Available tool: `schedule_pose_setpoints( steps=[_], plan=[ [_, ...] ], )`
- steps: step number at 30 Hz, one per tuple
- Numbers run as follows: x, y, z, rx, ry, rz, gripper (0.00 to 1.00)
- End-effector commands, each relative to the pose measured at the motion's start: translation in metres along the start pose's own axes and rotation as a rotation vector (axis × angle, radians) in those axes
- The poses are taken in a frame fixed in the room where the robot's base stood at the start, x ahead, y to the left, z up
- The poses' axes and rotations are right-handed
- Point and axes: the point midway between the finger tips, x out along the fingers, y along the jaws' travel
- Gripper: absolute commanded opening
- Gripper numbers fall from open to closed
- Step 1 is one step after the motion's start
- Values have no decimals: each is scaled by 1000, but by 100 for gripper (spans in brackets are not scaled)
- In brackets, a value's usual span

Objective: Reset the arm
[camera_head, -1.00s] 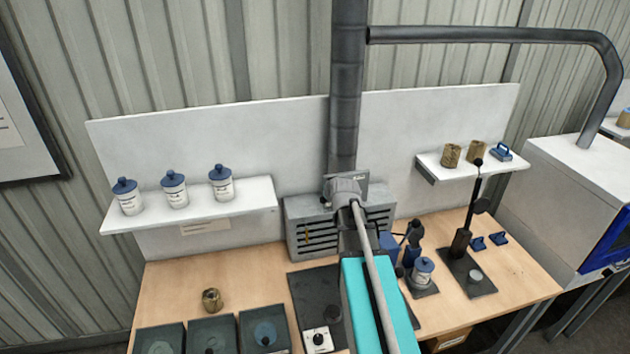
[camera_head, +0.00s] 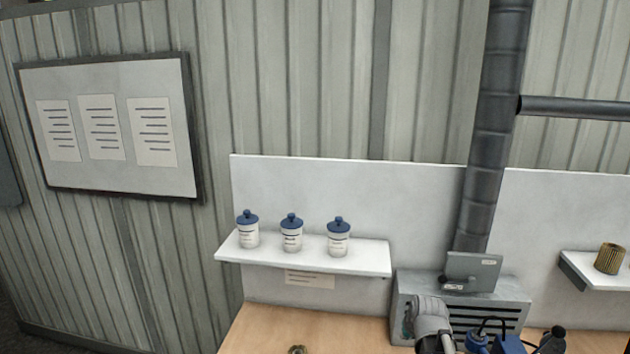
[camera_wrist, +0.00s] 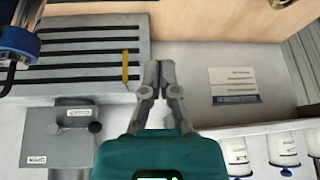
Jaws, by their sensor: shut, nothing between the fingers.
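My gripper (camera_wrist: 159,75) shows in the wrist view with its two grey fingers together and nothing between them. Its teal body is at the bottom of that view. It hangs in front of the white back panel, between the slotted grey box (camera_wrist: 75,65) and a printed card (camera_wrist: 234,84).
A white shelf (camera_head: 330,257) holds three white jars with blue lids (camera_head: 291,236); it also shows in the wrist view (camera_wrist: 250,130). A grey duct (camera_head: 490,130) rises behind the box. A right shelf (camera_head: 595,275) carries a brown cartridge (camera_head: 609,258). The wooden bench (camera_head: 300,325) shows below.

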Motion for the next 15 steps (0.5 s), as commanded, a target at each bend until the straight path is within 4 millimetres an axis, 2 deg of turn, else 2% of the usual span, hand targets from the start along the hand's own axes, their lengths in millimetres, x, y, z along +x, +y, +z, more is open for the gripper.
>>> schedule_pose_setpoints(
  steps=[1,9,15],
  plan=[
    [14,-10,22,-8,-42,-4,0],
    [41,-50,104,-29,-270,-3,0],
    [49,-67,149,-39,-403,15,0]
  ],
)
